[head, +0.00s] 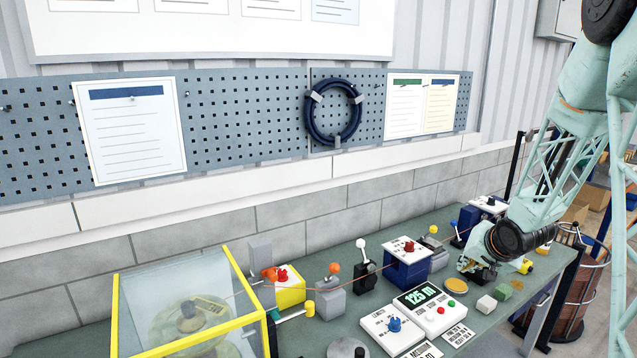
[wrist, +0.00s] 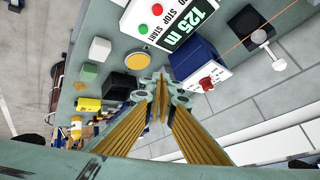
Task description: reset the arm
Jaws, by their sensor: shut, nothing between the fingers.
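My gripper (head: 482,268) is at the lower end of my pale green arm, over the right part of the green workbench in the head view. In the wrist view my gripper (wrist: 161,88) has its fingers together with nothing between them. The blue box with a red knob (wrist: 200,75) lies just beyond the fingertips in that view. The same blue box (head: 408,270) stands left of my gripper in the head view. How high the fingertips are above the bench is hard to tell.
The counter reading 125 m (head: 425,305) sits on the bench (head: 500,335) with a yellow disc (head: 456,286), a white block (head: 486,304) and a green block (head: 502,292) nearby. A yellow-framed clear guard (head: 190,300) stands at left. An orange line runs along the devices.

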